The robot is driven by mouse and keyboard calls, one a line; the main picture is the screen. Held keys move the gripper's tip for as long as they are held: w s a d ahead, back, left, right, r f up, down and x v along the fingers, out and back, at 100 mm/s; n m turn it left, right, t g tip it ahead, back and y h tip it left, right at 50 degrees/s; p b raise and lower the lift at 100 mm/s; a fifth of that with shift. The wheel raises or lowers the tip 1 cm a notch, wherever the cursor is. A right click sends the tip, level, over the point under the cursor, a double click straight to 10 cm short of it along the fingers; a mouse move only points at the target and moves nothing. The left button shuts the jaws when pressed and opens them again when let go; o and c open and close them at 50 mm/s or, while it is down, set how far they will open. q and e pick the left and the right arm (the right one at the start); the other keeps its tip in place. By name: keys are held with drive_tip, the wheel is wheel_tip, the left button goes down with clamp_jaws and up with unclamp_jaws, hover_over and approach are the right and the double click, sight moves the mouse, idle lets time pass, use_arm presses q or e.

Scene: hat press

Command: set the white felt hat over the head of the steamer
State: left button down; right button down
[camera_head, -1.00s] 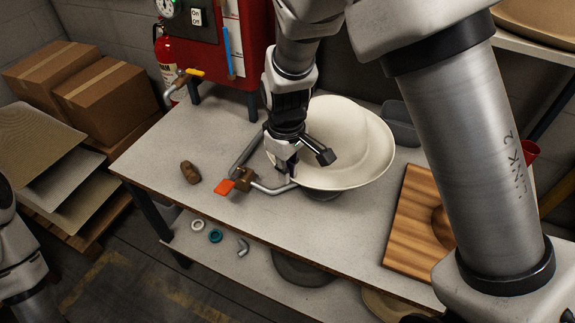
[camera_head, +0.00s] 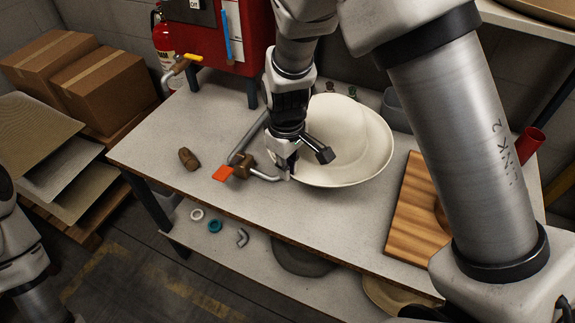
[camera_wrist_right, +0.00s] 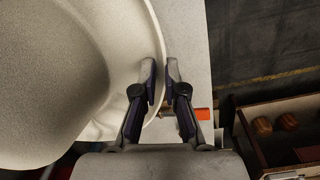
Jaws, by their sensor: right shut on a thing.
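The white felt hat (camera_head: 340,125) is crown up over the table, its wide brim spread around the crown. My right gripper (camera_head: 288,165) is shut on the left edge of the brim. In the right wrist view the fingers (camera_wrist_right: 167,88) close on the brim edge, and the hat (camera_wrist_right: 60,80) fills the left side. The steamer's pipe (camera_head: 268,177), with a brass valve and orange handle (camera_head: 223,174), runs up to the hat's left edge. The steamer's head is not visible; the hat covers that spot. My left gripper is out of view.
A wooden board (camera_head: 412,215) lies right of the hat. A small brown object (camera_head: 188,158) lies at the table's left. The red boiler (camera_head: 238,40) stands behind on the left, and a grey container (camera_head: 396,108) sits behind the hat. The table's front strip is clear.

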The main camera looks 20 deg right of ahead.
drive_tip(key=shift+f, duration=0.45)
idle(0.3)
drive_tip(key=c, duration=1.2)
unclamp_jaws()
drive_tip(key=shift+r, duration=0.1)
wheel_tip(320, 180, up, 12)
drive_tip(key=shift+a+f, duration=0.15)
drive_tip(key=shift+s, duration=0.1)
